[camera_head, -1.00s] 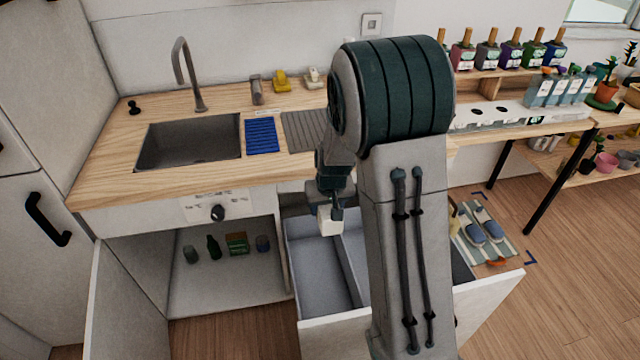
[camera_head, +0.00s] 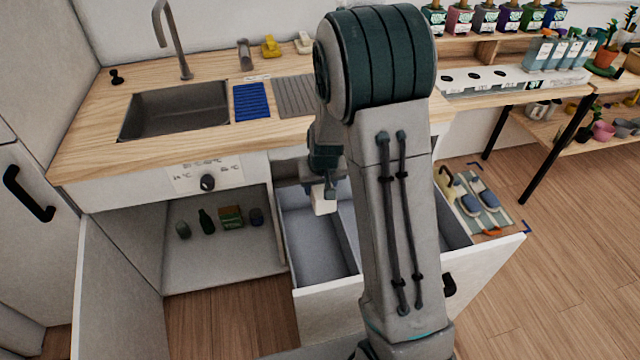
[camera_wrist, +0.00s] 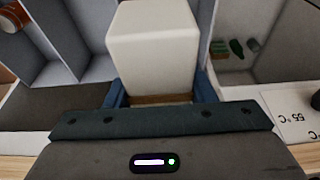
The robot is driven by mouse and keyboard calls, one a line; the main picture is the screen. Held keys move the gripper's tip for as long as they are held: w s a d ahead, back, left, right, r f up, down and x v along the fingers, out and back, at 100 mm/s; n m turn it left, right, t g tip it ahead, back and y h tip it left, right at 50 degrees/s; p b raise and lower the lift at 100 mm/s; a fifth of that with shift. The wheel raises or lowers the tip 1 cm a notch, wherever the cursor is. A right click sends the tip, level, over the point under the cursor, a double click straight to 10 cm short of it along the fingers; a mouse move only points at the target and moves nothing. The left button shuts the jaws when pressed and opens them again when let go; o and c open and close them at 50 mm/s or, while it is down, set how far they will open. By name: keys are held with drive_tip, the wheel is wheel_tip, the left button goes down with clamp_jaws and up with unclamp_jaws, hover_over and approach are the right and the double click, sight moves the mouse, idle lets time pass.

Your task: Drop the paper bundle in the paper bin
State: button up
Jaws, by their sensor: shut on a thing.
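The paper bundle is a white block (camera_head: 324,201) held in my gripper (camera_head: 325,187), which is shut on it. The bundle fills the middle of the wrist view (camera_wrist: 153,50), between blue fingertips (camera_wrist: 160,92). My gripper holds it over the open pull-out drawer with grey bins (camera_head: 312,238); the drawer walls also show behind the bundle in the wrist view. The bundle appears above the left bin, near the divider. My arm hides part of the drawer's middle and right. I cannot read a label telling which bin is for paper.
The counter with a sink (camera_head: 175,110) and blue mat (camera_head: 250,102) lies behind. An open cupboard with bottles and boxes (camera_head: 231,217) is left of the drawer. A striped mat with slippers (camera_head: 482,200) lies right. Open floor shows at the far right.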

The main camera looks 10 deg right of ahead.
drive_tip(key=o, duration=1.2)
drive_tip(key=shift+c, duration=0.2)
drive_tip(key=v, duration=1.4)
drive_tip(key=shift+p, duration=0.4)
drive_tip(key=s+r+p, duration=0.1)
drive_tip(key=s+r, duration=0.3)
drive_tip(key=s, duration=0.6)
drive_tip(key=s+r+p, duration=0.1)
drive_tip(key=s+r, duration=0.3)
drive_tip(key=s, duration=0.6)
drive_tip(key=shift+s+p, duration=0.25)
drive_tip(key=shift+p, duration=0.05)
